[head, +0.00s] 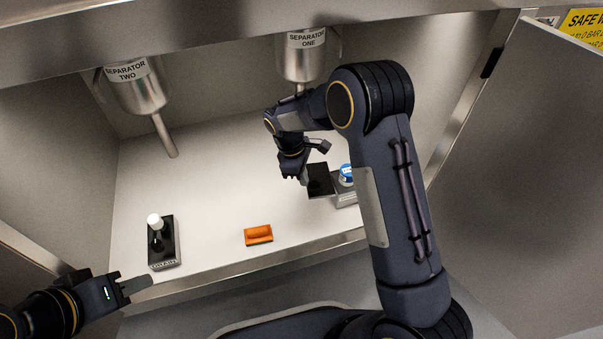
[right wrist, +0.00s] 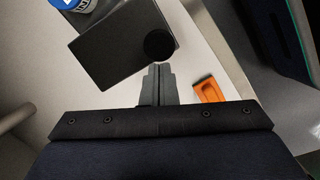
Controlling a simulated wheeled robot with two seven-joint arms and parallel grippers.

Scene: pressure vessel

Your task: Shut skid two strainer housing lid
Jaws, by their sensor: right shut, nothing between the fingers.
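A dark flat rectangular plate, which looks like a housing lid (head: 319,180), lies beside a grey box (head: 346,191) at the right of the cabinet floor, partly hidden by my right arm. In the right wrist view the plate (right wrist: 115,45) is large, with a round black knob (right wrist: 158,45) near its edge. My right gripper (head: 303,179) is shut and empty. Its fingertips (right wrist: 158,68) are close to the knob; I cannot tell if they touch. I cannot read which skid the box belongs to. My left gripper (head: 140,284) is low at the left, away from the box.
A blue-topped item (head: 346,170) shows at the grey box. An orange tray-like piece (head: 258,235) lies near the front edge. A black block with a white-topped post (head: 163,245) stands at left. Separator two (head: 135,88) and separator one (head: 304,55) hang above.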

